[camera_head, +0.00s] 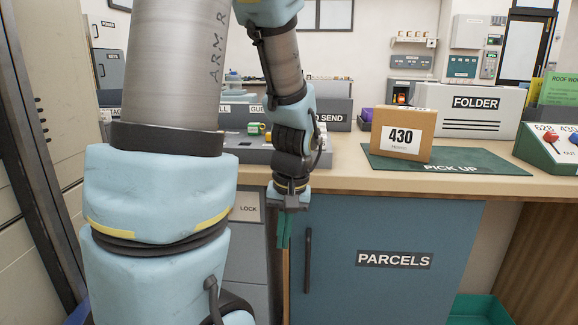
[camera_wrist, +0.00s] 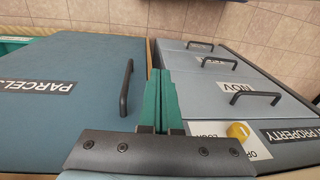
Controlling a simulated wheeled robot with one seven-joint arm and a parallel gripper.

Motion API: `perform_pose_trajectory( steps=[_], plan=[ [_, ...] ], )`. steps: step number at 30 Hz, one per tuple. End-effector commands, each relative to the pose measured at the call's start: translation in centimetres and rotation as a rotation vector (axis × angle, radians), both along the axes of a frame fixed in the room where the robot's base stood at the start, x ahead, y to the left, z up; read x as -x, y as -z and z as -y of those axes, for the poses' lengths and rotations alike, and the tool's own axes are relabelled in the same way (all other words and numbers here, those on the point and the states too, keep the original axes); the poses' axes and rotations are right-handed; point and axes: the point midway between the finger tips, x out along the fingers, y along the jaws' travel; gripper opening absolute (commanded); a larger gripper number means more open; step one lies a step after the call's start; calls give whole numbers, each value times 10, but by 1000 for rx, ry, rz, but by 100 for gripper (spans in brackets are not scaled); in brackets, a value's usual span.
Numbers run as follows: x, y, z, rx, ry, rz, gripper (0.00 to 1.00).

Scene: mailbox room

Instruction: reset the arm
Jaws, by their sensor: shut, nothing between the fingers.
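My gripper (camera_head: 284,228) hangs pointing down in front of the counter, near the left edge of the blue PARCELS door (camera_head: 365,290). In the wrist view my gripper (camera_wrist: 161,92) shows two green fingers pressed together with nothing between them. The PARCELS door also shows at left in the wrist view (camera_wrist: 60,95), with its black handle (camera_wrist: 126,88) just left of the fingers. My arm is bent, with its thick upper links filling the left of the head view. The fingers appear apart from the handle.
A cardboard box marked 430 (camera_head: 402,134) stands on the green PICK UP mat (camera_head: 455,160). A FOLDER case (camera_head: 478,110) and a panel with red and blue knobs (camera_head: 548,150) are nearby. Grey drawers (camera_wrist: 222,85) and a yellow knob (camera_wrist: 238,131) lie right of the fingers.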

Motion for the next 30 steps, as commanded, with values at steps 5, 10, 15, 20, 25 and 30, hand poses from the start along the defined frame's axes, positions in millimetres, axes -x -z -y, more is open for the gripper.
perform_pose_trajectory(
  steps=[5,10,15,20,25,30],
  plan=[
    [7,-5,-27,67,9,20,0],
    [13,-8,-44,99,22,44,0],
    [18,-11,-59,119,30,74,0],
    [18,-46,-56,119,38,72,0],
    [17,-78,-56,118,37,71,0],
    [17,-124,-56,118,37,71,0]
  ],
)
